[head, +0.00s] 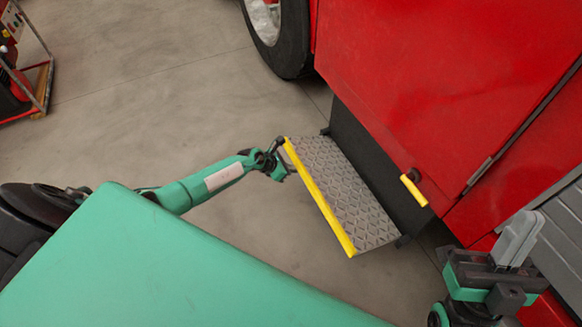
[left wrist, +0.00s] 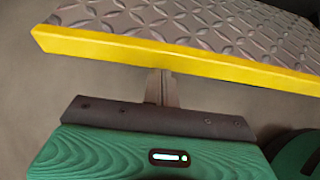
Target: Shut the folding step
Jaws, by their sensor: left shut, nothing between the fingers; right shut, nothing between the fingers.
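The folding step (head: 345,190) is a grey diamond-plate tread with a yellow front edge. It sticks out from the lower side of the red vehicle, folded down and roughly level. My left gripper (head: 280,143) is shut and empty at the far left corner of the yellow edge. In the left wrist view its shut fingers (left wrist: 161,85) point at the yellow edge of the step (left wrist: 200,22), with the tips at or just under it. I cannot tell whether they touch. My right gripper (head: 518,238) is shut and empty at the lower right, beside the vehicle, away from the step.
The red vehicle (head: 430,80) fills the right side, with a wheel (head: 285,35) at the top. A yellow handle (head: 413,190) juts out above the step's right end. A red machine on a frame (head: 35,85) stands at the far left. The grey floor (head: 150,90) is clear.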

